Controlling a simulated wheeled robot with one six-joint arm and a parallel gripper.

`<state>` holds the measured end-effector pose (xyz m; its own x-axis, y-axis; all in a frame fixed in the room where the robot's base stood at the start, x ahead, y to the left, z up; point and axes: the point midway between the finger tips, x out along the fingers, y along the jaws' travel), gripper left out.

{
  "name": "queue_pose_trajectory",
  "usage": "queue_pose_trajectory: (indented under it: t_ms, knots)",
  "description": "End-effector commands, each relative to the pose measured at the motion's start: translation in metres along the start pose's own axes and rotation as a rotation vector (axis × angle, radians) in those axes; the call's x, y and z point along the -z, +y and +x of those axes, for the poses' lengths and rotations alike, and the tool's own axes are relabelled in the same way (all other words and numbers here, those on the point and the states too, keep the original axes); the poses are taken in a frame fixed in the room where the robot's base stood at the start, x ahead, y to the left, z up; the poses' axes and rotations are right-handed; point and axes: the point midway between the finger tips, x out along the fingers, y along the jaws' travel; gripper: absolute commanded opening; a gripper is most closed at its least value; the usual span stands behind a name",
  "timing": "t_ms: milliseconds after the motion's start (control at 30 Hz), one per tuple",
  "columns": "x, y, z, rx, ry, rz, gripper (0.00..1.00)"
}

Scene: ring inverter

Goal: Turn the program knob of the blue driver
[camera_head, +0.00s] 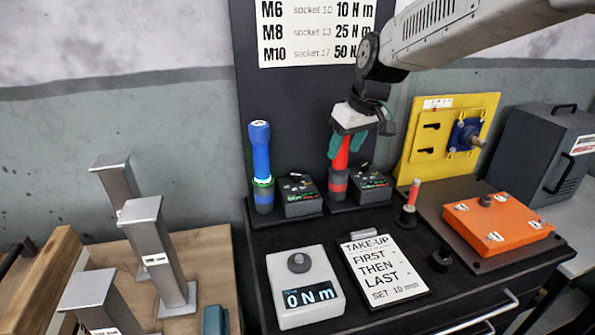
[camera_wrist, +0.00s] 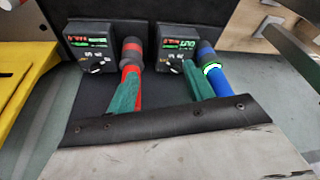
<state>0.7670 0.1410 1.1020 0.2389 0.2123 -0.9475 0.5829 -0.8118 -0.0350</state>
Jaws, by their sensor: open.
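The blue driver (camera_head: 260,160) stands upright at the left of the black stand, with a lit green-white ring; it is at the right in the wrist view (camera_wrist: 218,80). Its dark control box (camera_head: 302,207) is beside it; in the wrist view the box (camera_wrist: 172,60) shows a lit display and a small knob, partly covered by a finger. In the wrist view, my green fingers are apart (camera_wrist: 160,75), one overlapping the red driver and the other in front of the blue driver's box.
The red driver's similar box (camera_head: 371,189) stands to its right. In front are a grey torque meter (camera_head: 304,286) reading 0 Nm and a white instruction card (camera_head: 384,268). A yellow panel (camera_head: 455,135) and an orange case (camera_head: 497,222) are at the right. Metal posts (camera_head: 155,250) stand at the left.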

Motion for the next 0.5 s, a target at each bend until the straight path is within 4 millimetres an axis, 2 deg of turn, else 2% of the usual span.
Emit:
queue_pose_trajectory:
  t_ms: [33,100,200,300,500]
  knots:
    - [0.024,-0.003,0.025,0.012,0.007,-0.039,0.52]
    - [0.050,-0.006,0.050,0.019,0.025,-0.085,0.52]
    - [0.074,-0.011,0.076,0.026,0.045,-0.131,0.52]
    - [0.089,-0.014,0.093,0.028,0.057,-0.160,0.52]
    - [0.099,-0.016,0.111,0.030,0.066,-0.179,0.52]
